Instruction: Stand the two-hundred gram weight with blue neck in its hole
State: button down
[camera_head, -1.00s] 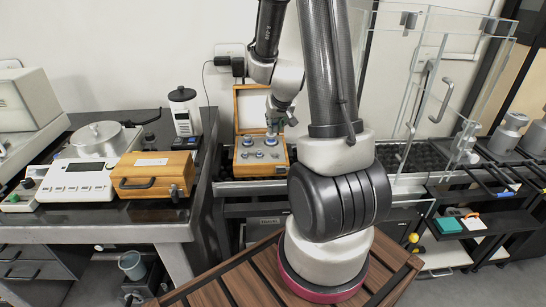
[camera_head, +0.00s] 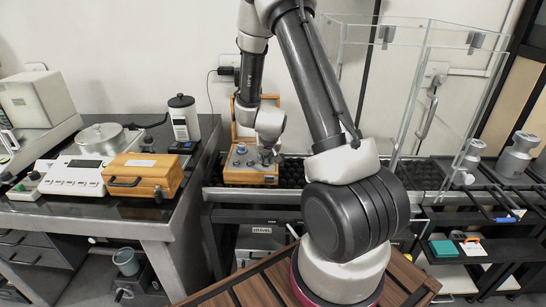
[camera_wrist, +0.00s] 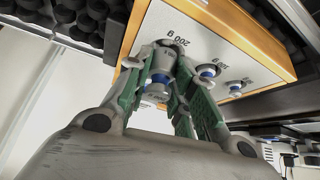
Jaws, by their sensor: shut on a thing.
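The two-hundred gram weight (camera_wrist: 161,62) is a shiny metal cylinder with a blue neck, held upright relative to the panel. My gripper (camera_wrist: 160,88) is shut on it, with green-padded fingers on both sides. The weight is at the pale panel (camera_wrist: 212,47) of the open wooden weight box (camera_head: 250,180), beside the printed "200 g". Its foot is partly hidden, so I cannot tell whether it sits in its hole. In the head view my gripper (camera_head: 268,156) is low over the box, partly hidden by my wrist.
Smaller blue-necked weights (camera_wrist: 208,71) stand in the same panel close to one finger. The box's raised lid is behind my wrist. A dark textured surface (camera_head: 292,172) lies right of the box. A closed wooden case (camera_head: 145,175) and a white scale (camera_head: 75,175) stand on the left table.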

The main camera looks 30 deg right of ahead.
jog(key=shift+f, duration=0.25)
jog(key=shift+s+a+f, duration=0.1)
jog(key=shift+s+f, duration=0.15)
jog(key=shift+f, duration=0.2)
jog(key=c, duration=1.2)
grip_release()
jog(key=shift+f, duration=0.15)
jog(key=shift+w+r, duration=0.2)
